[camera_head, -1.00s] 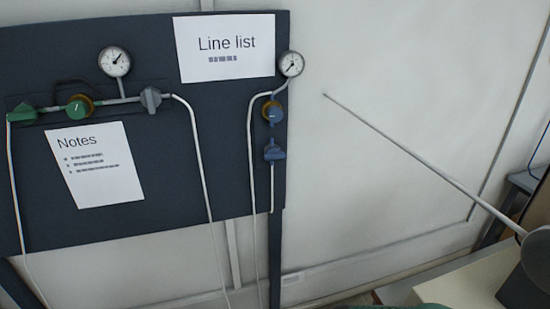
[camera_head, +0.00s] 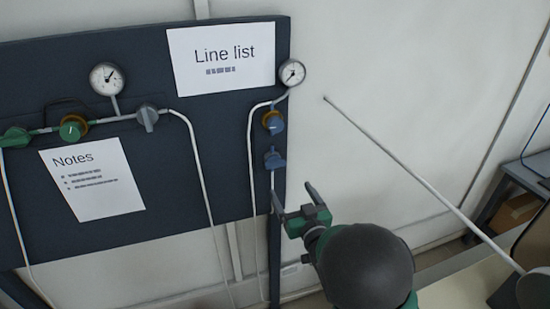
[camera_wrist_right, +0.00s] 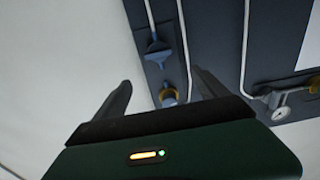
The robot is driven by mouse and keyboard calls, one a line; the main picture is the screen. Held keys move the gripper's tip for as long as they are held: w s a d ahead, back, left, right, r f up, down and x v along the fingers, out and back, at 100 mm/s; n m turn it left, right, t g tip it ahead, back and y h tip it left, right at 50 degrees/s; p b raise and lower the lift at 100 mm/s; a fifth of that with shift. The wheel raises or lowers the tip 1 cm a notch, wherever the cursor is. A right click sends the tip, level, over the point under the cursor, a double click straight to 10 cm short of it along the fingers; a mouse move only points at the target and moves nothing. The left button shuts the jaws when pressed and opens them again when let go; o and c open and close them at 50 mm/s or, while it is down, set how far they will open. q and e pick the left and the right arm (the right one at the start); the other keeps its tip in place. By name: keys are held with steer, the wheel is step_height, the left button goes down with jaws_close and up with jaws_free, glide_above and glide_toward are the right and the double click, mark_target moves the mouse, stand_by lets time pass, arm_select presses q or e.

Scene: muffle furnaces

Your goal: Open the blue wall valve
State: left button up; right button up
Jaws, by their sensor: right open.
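The blue wall valve (camera_head: 274,159) is a small blue handle on the thin pipe at the right edge of the dark board. Above it sits a round blue knob (camera_head: 273,122) with a yellow ring. In the right wrist view, the blue valve (camera_wrist_right: 158,48) and the blue knob (camera_wrist_right: 169,97) appear between and beyond the fingers. My right gripper (camera_head: 294,194) is open and empty, below and slightly right of the valve, apart from it in the picture. It also shows in the wrist view (camera_wrist_right: 163,86). My left gripper is not in view.
A pressure gauge (camera_head: 291,73) sits above the blue knob. Green knobs (camera_head: 73,128), a grey handle (camera_head: 148,117) and another gauge (camera_head: 107,78) are on the board's left. Two paper sheets hang on the board.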

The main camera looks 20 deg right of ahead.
mark_target(276, 165)
steer(key=w+p, duration=0.1)
steer(key=w, duration=0.6)
steer(key=w+p, duration=0.2)
steer(key=w, duration=0.5)
steer(key=shift+w+a+f+p, duration=0.15)
steer(key=shift+w+f+p, duration=0.05)
steer(key=shift+w+p, duration=0.1)
steer(key=shift+w, duration=0.25)
steer(key=shift+w+f, duration=0.1)
steer(key=shift+w, duration=0.1)
steer(key=c, duration=1.4)
